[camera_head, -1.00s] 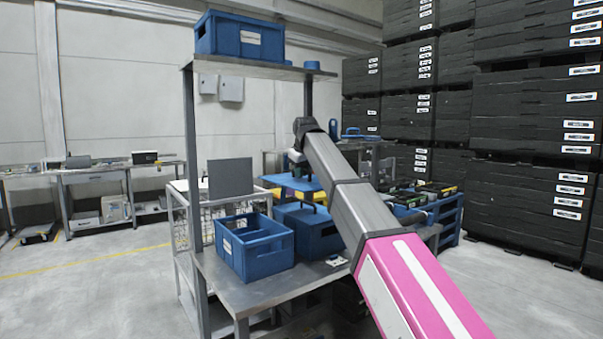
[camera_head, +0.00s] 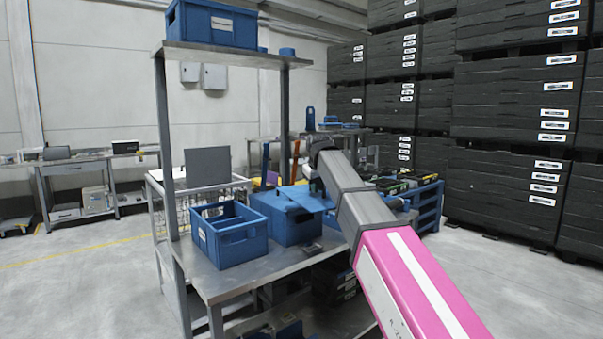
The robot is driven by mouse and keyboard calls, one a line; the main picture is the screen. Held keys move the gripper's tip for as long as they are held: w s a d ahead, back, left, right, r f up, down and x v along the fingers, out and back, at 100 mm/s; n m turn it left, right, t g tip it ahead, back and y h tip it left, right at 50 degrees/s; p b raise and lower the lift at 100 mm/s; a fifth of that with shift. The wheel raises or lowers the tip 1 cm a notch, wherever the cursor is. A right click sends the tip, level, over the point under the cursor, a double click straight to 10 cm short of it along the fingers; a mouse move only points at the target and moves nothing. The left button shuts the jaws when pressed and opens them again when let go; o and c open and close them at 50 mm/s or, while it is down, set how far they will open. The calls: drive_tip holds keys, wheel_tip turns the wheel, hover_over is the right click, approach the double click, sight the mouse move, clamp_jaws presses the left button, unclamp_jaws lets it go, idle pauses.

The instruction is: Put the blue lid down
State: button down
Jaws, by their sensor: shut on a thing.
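The flat blue lid (camera_head: 303,198) is at the far end of my arm, low over the blue crate (camera_head: 291,229) at the right on the metal workbench. It seems slightly tilted and covers much of that crate's top; I cannot tell whether it touches the crate. My gripper (camera_head: 317,186) is shut on the lid near its right side. The fingers are small and partly hidden by my arm.
The workbench (camera_head: 221,287) has some bare top at the front. A small dark item (camera_head: 312,248) lies right of the crates. A shelf (camera_head: 215,57) above carries another blue crate (camera_head: 212,24). Tall stacks of black containers (camera_head: 505,165) stand at the right.

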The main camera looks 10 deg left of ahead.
drive_tip(key=s+d+f+m+h, duration=0.1)
drive_tip(key=d+f+m, duration=0.3)
drive_tip(key=d+f, duration=1)
drive_tip(key=s+d+f+m+h, duration=0.2)
drive_tip(key=s+d+f+m, duration=0.2)
drive_tip(key=d+f, duration=0.9)
drive_tip(key=d, duration=0.6)
drive_tip(key=shift+d+f+g, duration=0.2)
drive_tip(key=shift+f+g, duration=0.1)
drive_tip(key=shift+f, duration=0.05)
